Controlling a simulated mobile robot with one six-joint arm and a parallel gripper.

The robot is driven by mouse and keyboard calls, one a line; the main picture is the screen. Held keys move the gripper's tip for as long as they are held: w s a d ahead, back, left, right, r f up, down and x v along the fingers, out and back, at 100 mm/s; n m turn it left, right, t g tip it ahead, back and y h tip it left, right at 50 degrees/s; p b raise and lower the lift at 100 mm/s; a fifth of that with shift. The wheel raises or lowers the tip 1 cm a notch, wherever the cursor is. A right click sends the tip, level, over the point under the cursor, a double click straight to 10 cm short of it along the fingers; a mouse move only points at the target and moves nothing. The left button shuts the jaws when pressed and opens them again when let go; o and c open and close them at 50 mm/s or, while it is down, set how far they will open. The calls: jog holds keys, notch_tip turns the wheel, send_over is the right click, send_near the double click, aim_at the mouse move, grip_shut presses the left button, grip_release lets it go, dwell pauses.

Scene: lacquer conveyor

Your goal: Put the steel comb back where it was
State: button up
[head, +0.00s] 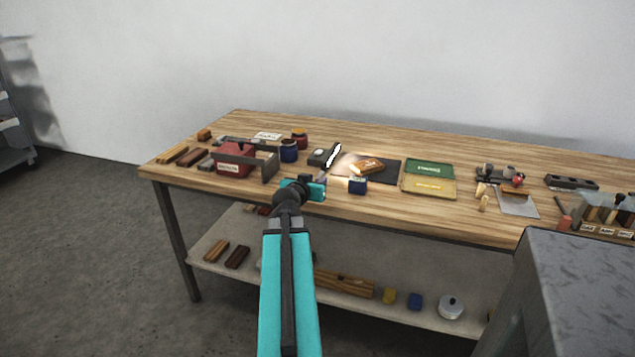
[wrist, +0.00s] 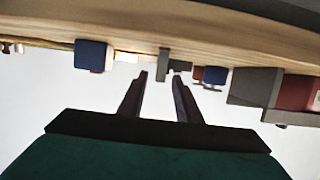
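I cannot pick out the steel comb for certain in either view. In the head view my gripper (head: 318,180) is at the table's front edge, mostly hidden behind my teal wrist. In the wrist view, which looks upside down, my gripper's two fingers (wrist: 162,76) stand apart with nothing held between them. A dark grey block (wrist: 164,62) shows beyond the fingertips.
On the wooden table (head: 390,205), a red box with a grey frame (head: 233,160) and a blue jar (head: 289,151) stand left of my gripper. A blue block (head: 358,186), dark mat (head: 384,173), green tray (head: 430,168) and yellow tray (head: 428,188) lie right. A tool rack (head: 602,213) stands far right.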

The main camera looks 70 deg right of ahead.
aim_at(317, 180)
jog(key=shift+a+b, duration=0.35)
jog(key=shift+b, duration=0.65)
jog(key=b+v, duration=0.2)
jog(key=b, duration=0.5)
jog(key=shift+a+r, duration=0.1)
jog(key=shift+a+r+b, duration=0.1)
jog(key=shift+a+b, duration=0.1)
jog(key=shift+b, duration=0.25)
jog(key=shift+r, duration=0.1)
